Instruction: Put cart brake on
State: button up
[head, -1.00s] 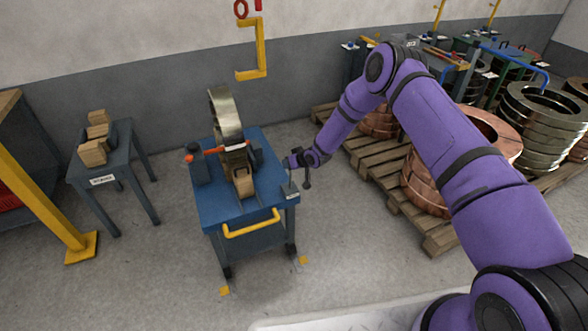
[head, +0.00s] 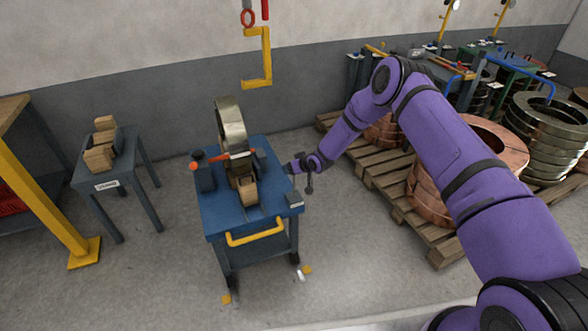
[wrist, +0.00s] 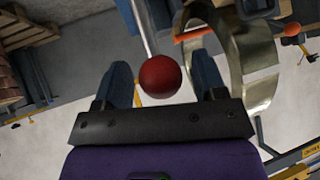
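The blue cart (head: 222,222) stands on the floor with a yellow push handle (head: 256,232) at its front. An upright steel coil (head: 231,125) rests on it in a wooden cradle (head: 247,190); the coil also shows in the wrist view (wrist: 262,60). My gripper (head: 291,168) is at the cart's right edge. In the wrist view my gripper (wrist: 163,82) is open, its dark fingers on either side of a red ball knob (wrist: 159,76) on a metal rod. Gaps show beside the knob. The knob cannot be made out in the head view, so I cannot tell where its rod is fixed.
An orange bar (head: 213,160) crosses the cart beside the coil. A small stand (head: 140,160) with wooden blocks is at left, near a yellow post (head: 45,205). Pallets (head: 392,203) with copper coils (head: 430,198) are at right. A yellow hook (head: 266,60) hangs behind. Floor is clear in front.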

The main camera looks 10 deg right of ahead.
jog(key=shift+s, duration=0.1)
jog(key=v, duration=1)
jog(key=shift+s+d+r, duration=0.2)
jog(key=shift+r, duration=0.05)
